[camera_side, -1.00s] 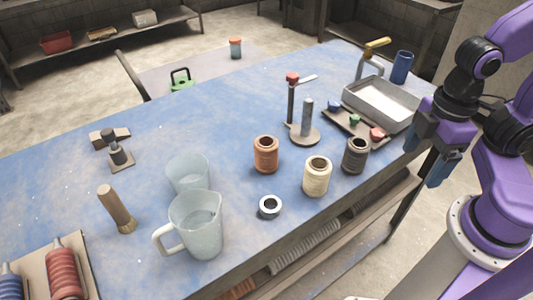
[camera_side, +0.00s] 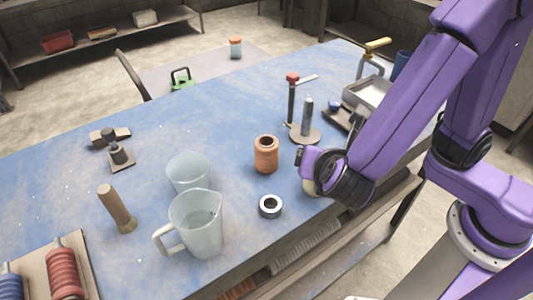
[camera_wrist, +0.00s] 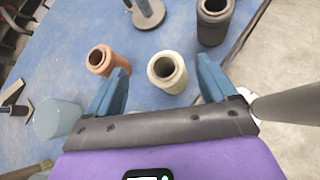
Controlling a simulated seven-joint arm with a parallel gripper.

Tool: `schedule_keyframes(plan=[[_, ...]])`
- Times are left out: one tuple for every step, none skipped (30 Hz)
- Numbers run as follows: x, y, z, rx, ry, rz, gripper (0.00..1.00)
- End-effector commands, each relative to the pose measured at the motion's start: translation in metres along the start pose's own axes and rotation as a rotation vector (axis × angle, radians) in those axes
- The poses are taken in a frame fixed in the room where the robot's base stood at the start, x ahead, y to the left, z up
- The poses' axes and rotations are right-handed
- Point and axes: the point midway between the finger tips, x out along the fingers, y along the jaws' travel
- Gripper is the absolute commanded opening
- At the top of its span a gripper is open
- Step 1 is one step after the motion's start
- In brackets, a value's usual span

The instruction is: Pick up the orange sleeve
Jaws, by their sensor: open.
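The orange sleeve (camera_side: 266,155) stands upright on the blue table, its round opening facing up. In the wrist view the orange sleeve (camera_wrist: 107,61) is at upper left, beyond the left fingertip and outside the jaws. My gripper (camera_wrist: 165,72) is open, with its two blue fingers apart and nothing held. A cream sleeve (camera_wrist: 167,72) stands between and ahead of the fingers in the wrist view. In the side view my arm hides most of the cream sleeve, and my fingertips are not clearly seen there.
A dark sleeve (camera_wrist: 213,20) stands beyond the cream one. A metal ring (camera_side: 270,206), a clear jug (camera_side: 197,225) and a clear cup (camera_side: 188,173) are near the orange sleeve. A post stand (camera_side: 305,132) is behind it. Open table lies to its left.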

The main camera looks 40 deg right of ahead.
Motion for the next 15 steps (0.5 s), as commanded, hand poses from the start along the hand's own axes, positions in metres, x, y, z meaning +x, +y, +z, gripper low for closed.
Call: schedule_keyframes(plan=[[-0.008,0.013,-0.011,-0.067,-0.048,0.047,0.85],[-0.012,0.019,-0.015,-0.101,-0.074,0.072,0.85],[-0.018,0.028,-0.021,-0.142,-0.106,0.105,0.85],[-0.022,0.033,-0.025,-0.17,-0.13,0.126,0.85],[-0.025,0.038,-0.03,-0.197,-0.15,0.147,0.85],[-0.031,0.044,-0.035,-0.227,-0.175,0.173,0.85],[-0.034,0.048,-0.038,-0.246,-0.192,0.189,0.85],[-0.037,0.051,-0.041,-0.263,-0.206,0.204,0.85],[-0.04,0.055,-0.045,-0.282,-0.222,0.22,0.85],[-0.042,0.057,-0.046,-0.293,-0.231,0.229,0.85],[-0.044,0.058,-0.048,-0.301,-0.239,0.236,0.85],[-0.045,0.06,-0.049,-0.309,-0.246,0.244,0.85],[-0.044,0.061,-0.05,-0.313,-0.25,0.247,0.85],[-0.043,0.062,-0.05,-0.315,-0.253,0.248,0.85],[-0.04,0.063,-0.049,-0.316,-0.254,0.248,0.85]])
